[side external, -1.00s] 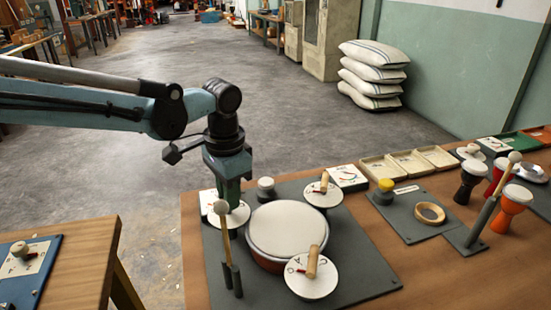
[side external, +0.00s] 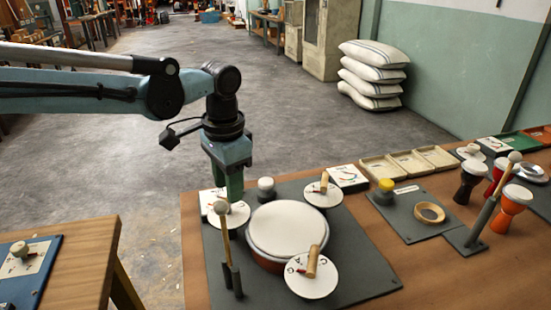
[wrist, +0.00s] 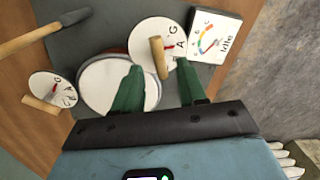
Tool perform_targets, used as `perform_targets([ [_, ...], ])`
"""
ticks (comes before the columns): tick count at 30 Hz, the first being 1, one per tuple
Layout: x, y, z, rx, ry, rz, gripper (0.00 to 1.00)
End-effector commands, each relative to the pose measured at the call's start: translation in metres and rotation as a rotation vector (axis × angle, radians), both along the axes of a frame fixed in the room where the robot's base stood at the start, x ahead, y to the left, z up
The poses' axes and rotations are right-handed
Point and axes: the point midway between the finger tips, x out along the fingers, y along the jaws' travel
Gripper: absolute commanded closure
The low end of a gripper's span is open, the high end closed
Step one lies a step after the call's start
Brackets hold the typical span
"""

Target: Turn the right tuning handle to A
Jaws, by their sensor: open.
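A round drum (side external: 285,230) with a white head sits on a dark grey board (side external: 355,270). White dials with wooden handles stand around it: a near dial (side external: 308,285), a far dial (side external: 324,194) and a left dial (side external: 237,216). My gripper (side external: 232,197) points down over the left dial, hiding part of it.
A mallet (side external: 222,208) stands upright at the board's left, close to my gripper. A yellow-topped knob (side external: 386,185), a wooden ring (side external: 430,212) and small goblet drums (side external: 510,205) stand to the right.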

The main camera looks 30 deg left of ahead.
Motion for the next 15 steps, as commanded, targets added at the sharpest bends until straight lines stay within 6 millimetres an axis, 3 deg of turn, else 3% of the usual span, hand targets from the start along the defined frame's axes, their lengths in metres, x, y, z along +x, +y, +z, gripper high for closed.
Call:
perform_targets([
  [9,-0.001,-0.004,0.056,0.0,0.0,0.0,0.59],
  [15,-0.002,-0.005,0.081,0.0,-0.001,0.0,0.59],
])
